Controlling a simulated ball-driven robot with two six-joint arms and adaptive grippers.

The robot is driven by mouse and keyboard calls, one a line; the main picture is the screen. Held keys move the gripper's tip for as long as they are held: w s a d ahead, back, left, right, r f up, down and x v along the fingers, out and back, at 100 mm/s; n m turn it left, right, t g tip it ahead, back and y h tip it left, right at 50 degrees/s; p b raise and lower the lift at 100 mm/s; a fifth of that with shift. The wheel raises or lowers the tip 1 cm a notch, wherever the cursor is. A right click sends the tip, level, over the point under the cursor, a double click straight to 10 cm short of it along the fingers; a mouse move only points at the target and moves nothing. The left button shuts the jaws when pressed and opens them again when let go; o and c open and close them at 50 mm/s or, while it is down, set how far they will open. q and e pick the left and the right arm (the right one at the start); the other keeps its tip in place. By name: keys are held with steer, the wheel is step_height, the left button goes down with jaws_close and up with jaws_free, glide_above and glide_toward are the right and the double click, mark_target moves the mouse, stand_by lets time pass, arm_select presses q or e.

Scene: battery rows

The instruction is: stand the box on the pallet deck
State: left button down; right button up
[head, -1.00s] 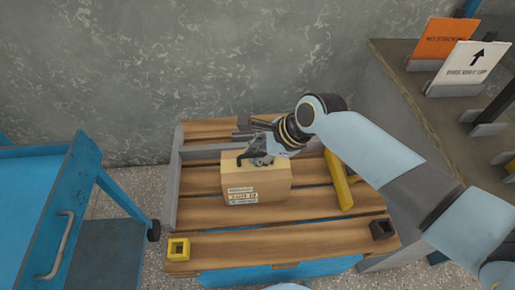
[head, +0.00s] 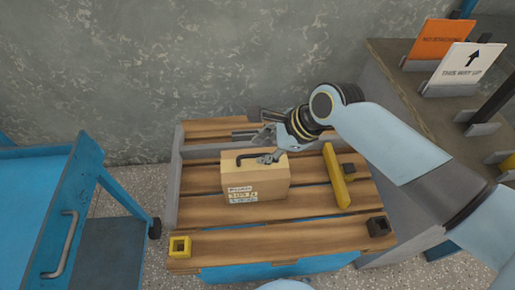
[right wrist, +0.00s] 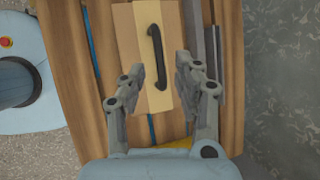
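The cardboard box (head: 255,180) stands on the slatted wooden pallet deck (head: 290,236), its printed label facing the front and its dark handle on top. In the right wrist view the box (right wrist: 130,40) shows from above, with the black handle (right wrist: 157,55) running lengthwise. My right gripper (head: 272,146) is just behind and to the right of the handle, in front of the wall. My left gripper is in neither view.
A yellow bar (head: 337,176) lies on the deck right of the box. A yellow square socket (head: 179,247) and a dark one (head: 378,227) sit at the front corners. A grey rail (head: 174,180) edges the left. A blue cart (head: 40,210) stands left; a bench with signs (head: 463,63) stands right.

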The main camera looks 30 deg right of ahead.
steer(key=p+v, duration=0.1)
steer(key=v, duration=0.6)
steer(key=shift+r+p, duration=0.35)
steer(key=shift+p, duration=0.05)
steer(key=shift+s+d, duration=0.15)
